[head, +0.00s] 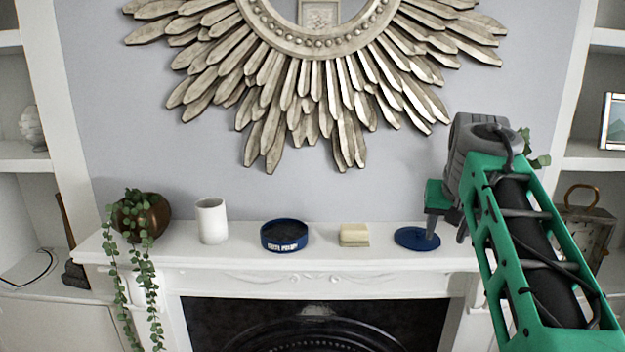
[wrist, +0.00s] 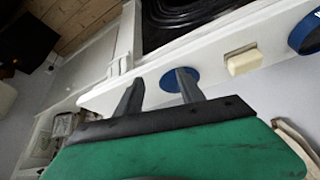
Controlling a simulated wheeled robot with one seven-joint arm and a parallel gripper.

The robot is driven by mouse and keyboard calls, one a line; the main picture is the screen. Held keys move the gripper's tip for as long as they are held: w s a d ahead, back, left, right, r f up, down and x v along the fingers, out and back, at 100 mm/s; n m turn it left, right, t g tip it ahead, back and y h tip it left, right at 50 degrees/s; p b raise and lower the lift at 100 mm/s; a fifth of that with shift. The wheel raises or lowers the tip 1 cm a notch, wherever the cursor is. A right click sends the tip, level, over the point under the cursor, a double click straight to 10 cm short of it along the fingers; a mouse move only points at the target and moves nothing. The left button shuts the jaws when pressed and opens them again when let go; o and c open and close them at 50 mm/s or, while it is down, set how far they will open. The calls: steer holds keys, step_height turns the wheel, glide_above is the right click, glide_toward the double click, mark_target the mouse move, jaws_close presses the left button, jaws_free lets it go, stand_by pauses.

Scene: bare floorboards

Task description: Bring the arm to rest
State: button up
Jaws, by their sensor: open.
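My gripper (head: 447,226) is at the right end of the white mantelpiece, at the end of my green arm. In the head view it is above the right part of a flat blue disc (head: 417,238), partly in front of it. In the wrist view the two grey fingers of my gripper (wrist: 160,88) are spread apart with nothing between them. The blue disc (wrist: 173,80) shows behind the right finger there. I cannot tell whether a finger touches the disc.
On the mantelpiece (head: 370,257) stand a potted trailing plant (head: 150,215), a white cup (head: 211,221), a round blue tin (head: 284,236) and a cream block (head: 354,235). A sunburst mirror frame (head: 310,45) hangs above.

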steer(key=s+a+f+g, duration=0.1)
steer(key=s+f, duration=0.2)
steer(key=f, duration=0.6)
steer(key=s+a+f+g, duration=0.1)
steer(key=s+f, duration=0.2)
steer(key=f, duration=0.5)
steer(key=s+a+f+n+y, duration=0.1)
steer(key=s+a+f, duration=0.2)
steer(key=s+f, duration=0.3)
steer(key=s+a+f+n, duration=0.1)
steer(key=s+a+f, duration=0.25)
steer(key=s, duration=0.45)
steer(key=shift+n+t+y, duration=0.3)
steer(key=shift+n+t, duration=0.2)
steer(key=shift+n, duration=0.2)
steer(key=shift+s+a+r, duration=0.2)
steer(key=shift+a+r, duration=0.55)
steer(key=shift+r, duration=0.3)
steer(key=shift+s+a+r, duration=0.15)
steer(key=shift+a+r, duration=0.55)
steer(key=shift+r, duration=0.3)
